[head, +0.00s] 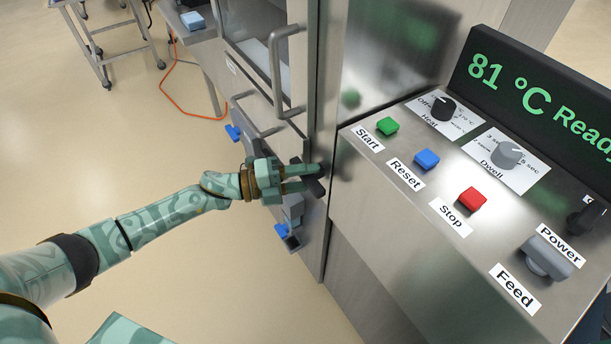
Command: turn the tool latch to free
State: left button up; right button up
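A dark latch handle (315,187), which looks like the tool latch, sits on the front of the steel sealer, left of the control panel. My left gripper (318,178) reaches it from the left. Its two fingers are apart, with their tips at the dark handle and partly hiding it. I cannot tell whether they press on it or only stand around it. The latch's marks and its exact angle are not readable. My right gripper is not in view.
The control panel (400,190) carries green Start, blue Reset and red Stop (472,200) buttons, knobs and a Feed lever (546,258). The display (540,95) reads 81 °C. A steel door handle (275,75) stands out above my gripper.

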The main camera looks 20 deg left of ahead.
pick_arm(q)
jog(key=c, duration=0.7)
jog(key=n+t+h+b, duration=0.1)
jog(key=n, duration=0.2)
jog(key=shift+f+n, duration=0.1)
jog(key=shift+n, duration=0.3)
jog(key=n+t, duration=0.1)
jog(key=n, duration=0.1)
jog(key=n+t, duration=0.1)
jog(key=n, duration=0.2)
jog(key=shift+h, duration=0.3)
jog(key=n+t, duration=0.1)
jog(key=n, duration=0.2)
jog(key=n+t, duration=0.1)
jog(key=n, duration=0.2)
jog(key=shift+t+y+p, duration=0.35)
jog(key=shift+t+y, duration=0.05)
jog(key=n+t+y, duration=0.1)
jog(key=n, duration=0.2)
jog(key=n+t+y+p, duration=0.1)
jog(key=n, duration=0.3)
jog(key=shift+t+y, duration=0.3)
jog(key=shift+t, duration=0.1)
jog(key=shift+n+p, duration=0.3)
jog(key=shift+n, duration=0.2)
